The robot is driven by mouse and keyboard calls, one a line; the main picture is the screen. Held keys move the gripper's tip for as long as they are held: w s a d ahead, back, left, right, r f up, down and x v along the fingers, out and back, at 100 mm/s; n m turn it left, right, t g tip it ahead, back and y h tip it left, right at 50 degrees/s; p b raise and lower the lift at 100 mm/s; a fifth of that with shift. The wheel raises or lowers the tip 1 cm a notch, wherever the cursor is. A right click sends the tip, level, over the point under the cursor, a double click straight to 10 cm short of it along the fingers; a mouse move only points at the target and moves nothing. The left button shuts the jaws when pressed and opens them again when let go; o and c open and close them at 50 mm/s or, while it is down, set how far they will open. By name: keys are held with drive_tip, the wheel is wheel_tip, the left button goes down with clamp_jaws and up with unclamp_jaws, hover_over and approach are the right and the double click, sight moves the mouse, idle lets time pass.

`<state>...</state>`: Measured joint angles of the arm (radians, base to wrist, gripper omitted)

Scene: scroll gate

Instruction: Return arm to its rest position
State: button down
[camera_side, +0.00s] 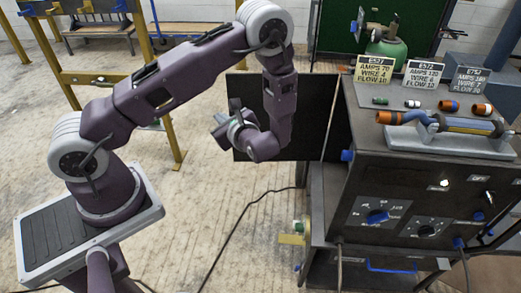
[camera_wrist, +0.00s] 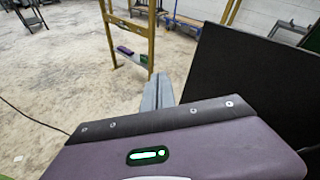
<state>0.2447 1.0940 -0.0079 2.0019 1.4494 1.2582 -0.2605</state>
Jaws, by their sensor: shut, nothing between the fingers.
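My arm is raised and bent at the elbow in the side view, with its forearm hanging down left of the welding cabinet (camera_side: 380,215). My gripper (camera_side: 226,122) is at its lower end, grey, pointing left and away from the cabinet. It is in front of a dark panel (camera_side: 318,115) and touches nothing that I can see. In the wrist view my gripper (camera_wrist: 157,92) shows as grey fingers close together beyond the purple wrist housing. It is shut and empty.
On the cabinet top are a torch (camera_side: 440,121) on a grey holder, several small nozzles and labelled cards (camera_side: 374,72). A yellow frame (camera_side: 95,77) stands behind my arm. A black cable (camera_side: 245,215) lies on the floor. The floor between arm base and cabinet is otherwise clear.

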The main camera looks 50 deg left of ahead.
drive_tip(key=s+d+r+n+g+h, duration=0.25)
drive_tip(key=s+r+n, duration=0.35)
drive_tip(key=r, duration=0.4)
drive_tip(key=s+d+r+n+t+h, duration=0.3)
drive_tip(key=s+d+r+n+h, duration=0.2)
drive_tip(key=d, duration=0.3)
drive_tip(key=s+d+r+n+t+h, duration=0.3)
drive_tip(key=s+d+r+n+h, duration=0.2)
drive_tip(key=s+d+r+h, duration=0.1)
drive_tip(key=shift+s+d+r, duration=0.35)
drive_tip(key=shift+d+r, duration=0.55)
drive_tip(key=shift+d, duration=0.3)
drive_tip(key=shift+h, duration=0.25)
